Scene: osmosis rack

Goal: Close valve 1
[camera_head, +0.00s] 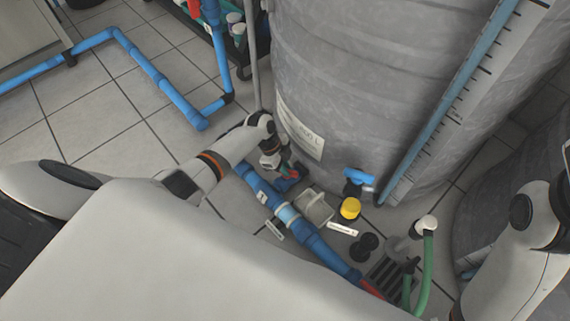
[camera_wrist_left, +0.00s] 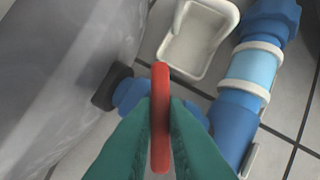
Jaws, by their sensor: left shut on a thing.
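My left gripper (camera_head: 290,172) reaches down at the foot of the large grey tank, where a blue pipe meets it. In the left wrist view its green fingers (camera_wrist_left: 160,130) are shut on a red valve handle (camera_wrist_left: 160,90), which stands between them. The handle runs lengthwise in the picture, over the blue valve body (camera_wrist_left: 132,92) beside the tank wall. I cannot read a valve number. My right gripper is not in view; only part of my right arm shows at the right edge.
The grey tank (camera_head: 350,80) rises close behind the gripper. A thick blue pipe (camera_head: 320,249) and a pale open tray (camera_head: 314,207) lie close by. A yellow cap (camera_head: 350,208), a floor drain (camera_head: 384,275) and a green hose (camera_head: 428,265) are farther right. Tiled floor is open at left.

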